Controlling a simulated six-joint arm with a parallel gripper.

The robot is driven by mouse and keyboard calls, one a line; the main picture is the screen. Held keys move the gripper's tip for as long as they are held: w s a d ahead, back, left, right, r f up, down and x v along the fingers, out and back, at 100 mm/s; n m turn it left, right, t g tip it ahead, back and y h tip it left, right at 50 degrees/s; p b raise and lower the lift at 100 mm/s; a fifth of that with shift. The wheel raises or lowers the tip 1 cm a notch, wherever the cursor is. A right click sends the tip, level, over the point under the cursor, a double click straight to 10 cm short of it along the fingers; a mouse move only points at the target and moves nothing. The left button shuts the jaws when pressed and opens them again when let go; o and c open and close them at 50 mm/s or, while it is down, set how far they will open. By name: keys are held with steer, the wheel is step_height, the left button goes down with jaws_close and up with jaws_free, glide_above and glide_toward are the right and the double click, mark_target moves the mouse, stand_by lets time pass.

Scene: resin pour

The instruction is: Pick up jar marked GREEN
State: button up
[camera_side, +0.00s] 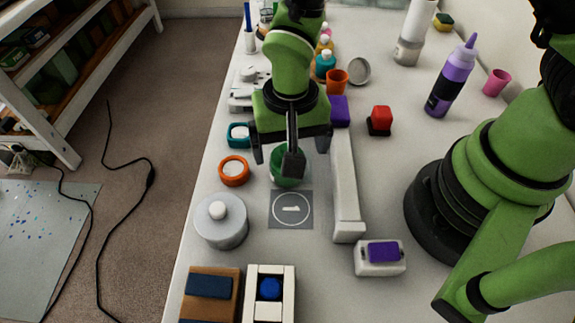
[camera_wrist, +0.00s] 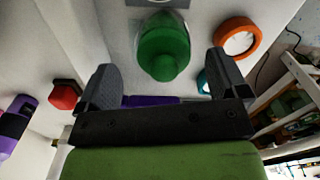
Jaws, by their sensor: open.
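The green jar (camera_side: 281,178) stands on the table just behind the grey square mat (camera_side: 291,222), partly hidden by my gripper in the side view. In the wrist view the green jar (camera_wrist: 163,47) shows from above with a rounded knob; I see no readable marking. My gripper (camera_side: 291,154) hangs above the jar, pointing down. In the wrist view its two fingers (camera_wrist: 166,84) are wide apart and empty, with the jar just ahead of the gap between them. I cannot tell the exact height between fingertips and jar.
An orange-rimmed jar (camera_side: 234,171) and a teal one (camera_side: 238,135) stand close on the left. A white beam (camera_side: 345,190) runs close on the right. A grey lidded pot (camera_side: 221,222) is at front left, a red block (camera_side: 380,120) farther right.

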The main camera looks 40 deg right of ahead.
step_height(320, 180, down, 4)
steer(key=shift+a+f, duration=0.15)
steer(key=shift+f, duration=0.1)
steer(key=shift+w, duration=0.1)
steer(key=c, duration=1.1)
steer(key=shift+r, duration=0.1)
